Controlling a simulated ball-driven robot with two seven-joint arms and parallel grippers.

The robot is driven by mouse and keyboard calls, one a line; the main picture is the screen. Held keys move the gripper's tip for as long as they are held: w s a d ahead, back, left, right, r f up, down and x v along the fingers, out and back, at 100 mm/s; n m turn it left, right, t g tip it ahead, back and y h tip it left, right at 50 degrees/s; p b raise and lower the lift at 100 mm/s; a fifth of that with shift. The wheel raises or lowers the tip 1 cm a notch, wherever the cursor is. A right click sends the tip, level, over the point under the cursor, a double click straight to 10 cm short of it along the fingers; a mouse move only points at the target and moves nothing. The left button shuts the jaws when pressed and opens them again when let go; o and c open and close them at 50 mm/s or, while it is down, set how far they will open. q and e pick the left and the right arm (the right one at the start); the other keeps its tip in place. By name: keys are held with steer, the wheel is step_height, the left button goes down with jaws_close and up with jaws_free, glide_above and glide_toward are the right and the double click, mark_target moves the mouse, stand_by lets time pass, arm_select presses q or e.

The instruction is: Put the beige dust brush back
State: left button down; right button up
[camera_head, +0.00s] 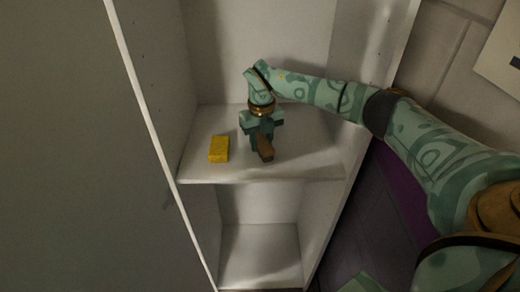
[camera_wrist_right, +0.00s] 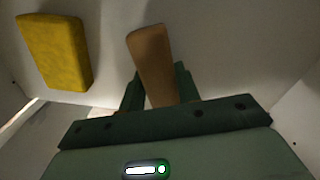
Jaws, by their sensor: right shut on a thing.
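The beige dust brush (camera_head: 265,150) shows as a brown handle-like block between the fingers of my right gripper (camera_head: 260,138), over a white shelf board. In the right wrist view the brush (camera_wrist_right: 152,58) sticks out beyond the green fingers of the right gripper (camera_wrist_right: 160,92), which are shut on its near part. That near part is hidden by the gripper. I cannot tell whether the brush touches the shelf. My left gripper is not in view.
A yellow block (camera_head: 219,149) lies on the shelf board (camera_head: 200,172), left of the brush; it also shows in the right wrist view (camera_wrist_right: 56,52). White side walls bound the shelf. A lower compartment (camera_head: 260,250) looks empty. Free board lies right of the gripper.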

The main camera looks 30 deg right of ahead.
mark_target(261, 139)
steer(key=shift+f, duration=0.2)
steer(key=o, duration=0.9)
steer(key=shift+f, duration=0.15)
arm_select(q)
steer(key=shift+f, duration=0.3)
arm_select(e)
steer(key=shift+o, duration=0.2)
steer(key=shift+r, duration=0.2)
arm_select(q)
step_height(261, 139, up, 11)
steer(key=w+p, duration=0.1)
steer(key=p, duration=1)
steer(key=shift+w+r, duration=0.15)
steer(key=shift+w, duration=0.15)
arm_select(e)
step_height(261, 139, up, 12)
